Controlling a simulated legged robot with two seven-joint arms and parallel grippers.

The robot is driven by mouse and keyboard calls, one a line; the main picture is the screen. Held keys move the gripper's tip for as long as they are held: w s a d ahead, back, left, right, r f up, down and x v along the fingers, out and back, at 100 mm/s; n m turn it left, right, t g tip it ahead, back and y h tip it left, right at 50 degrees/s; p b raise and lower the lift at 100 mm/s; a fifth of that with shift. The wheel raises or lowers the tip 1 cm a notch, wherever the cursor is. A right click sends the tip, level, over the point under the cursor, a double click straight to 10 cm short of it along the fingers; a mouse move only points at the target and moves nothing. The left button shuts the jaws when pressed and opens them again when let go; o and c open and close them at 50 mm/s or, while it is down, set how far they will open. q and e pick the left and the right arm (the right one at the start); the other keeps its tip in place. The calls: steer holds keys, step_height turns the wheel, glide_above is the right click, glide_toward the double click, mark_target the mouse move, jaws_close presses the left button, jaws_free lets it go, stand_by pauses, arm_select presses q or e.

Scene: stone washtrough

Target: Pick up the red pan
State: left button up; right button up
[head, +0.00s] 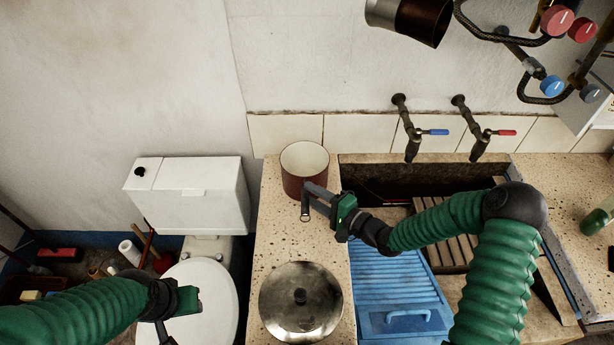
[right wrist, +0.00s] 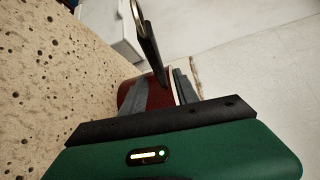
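The red pan (head: 293,184), dark red outside and cream inside, stands upright on the speckled stone counter at the back left corner. Its dark handle (head: 305,208) points toward the front. My right gripper (head: 316,194) is at the handle, just right of the pan's front side. In the right wrist view, the gripper's fingers (right wrist: 160,92) are spread, with the handle (right wrist: 150,52) running between them and the red pan wall (right wrist: 152,97) behind. I cannot tell whether they touch it. My left gripper (head: 168,328) is over the toilet lid, far from the pan; its fingers are hard to make out.
A round metal lid (head: 301,301) with a black knob lies on the counter in front of the pan. The trough (head: 370,172) with a blue washboard (head: 395,285) is to the right, below two taps (head: 408,125). A toilet (head: 190,195) stands left of the counter.

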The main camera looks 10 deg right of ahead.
steer(key=x, duration=0.6)
steer(key=shift+s+r, duration=0.1)
steer(key=shift+c, duration=1)
steer(key=shift+d, duration=0.1)
steer(key=c, duration=0.5)
jaws_close()
